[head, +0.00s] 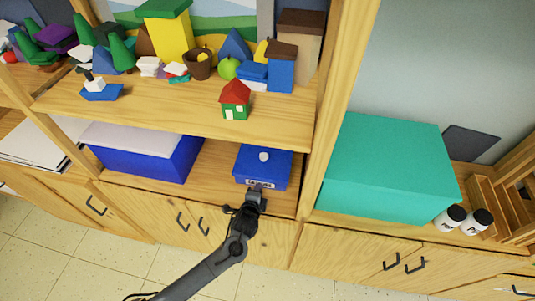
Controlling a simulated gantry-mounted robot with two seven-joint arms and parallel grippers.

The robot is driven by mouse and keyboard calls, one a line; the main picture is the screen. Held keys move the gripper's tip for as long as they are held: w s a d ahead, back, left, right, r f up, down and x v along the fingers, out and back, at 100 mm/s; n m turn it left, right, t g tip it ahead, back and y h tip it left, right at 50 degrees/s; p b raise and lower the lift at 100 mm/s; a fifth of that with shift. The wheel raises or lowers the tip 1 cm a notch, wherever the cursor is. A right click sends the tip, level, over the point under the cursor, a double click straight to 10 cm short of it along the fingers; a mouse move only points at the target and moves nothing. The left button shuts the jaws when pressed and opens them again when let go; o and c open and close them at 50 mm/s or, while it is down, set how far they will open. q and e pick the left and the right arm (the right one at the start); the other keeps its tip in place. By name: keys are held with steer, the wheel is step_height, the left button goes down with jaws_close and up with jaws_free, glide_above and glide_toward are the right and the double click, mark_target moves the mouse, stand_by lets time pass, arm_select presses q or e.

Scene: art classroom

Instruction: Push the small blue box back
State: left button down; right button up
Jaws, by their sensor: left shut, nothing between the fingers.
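The small blue box (264,163) has a lid with a white knob and a pale label on its front. It sits on the lower wooden shelf, at the right end of the compartment. My left gripper (256,190) is shut and empty, right at the front face of the box by its label. It looks close to touching, but I cannot tell whether it does. The gripper hides a little of the box's lower front. My right gripper is not in view.
A larger blue box (146,160) with a pale lid stands left on the same shelf. The upper shelf (170,118) carries several toys above. A divider post (322,140) stands close right, with a teal box (385,170) beyond it.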

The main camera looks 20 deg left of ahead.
mark_target(260, 182)
arm_select(q)
steer(key=shift+w+a+b, duration=0.15)
steer(key=shift+w+b, duration=0.95)
steer(key=shift+w, duration=1.05)
steer(key=shift+w+a+b, duration=0.1)
steer(key=shift+w+b, duration=0.9)
steer(key=shift+w, duration=0.45)
steer(key=shift+w+f+b, duration=0.1)
steer(key=shift+w+b, duration=0.9)
steer(key=shift+w, duration=0.2)
steer(key=shift+w+a+b, duration=0.15)
steer(key=shift+w+b, duration=1.35)
steer(key=shift+w, duration=0.15)
steer(key=shift+s+r+p, duration=0.2)
steer(key=shift+s+p, duration=0.05)
steer(key=shift+p, duration=0.35)
steer(key=shift+s+p, duration=1.25)
steer(key=shift+p, duration=0.25)
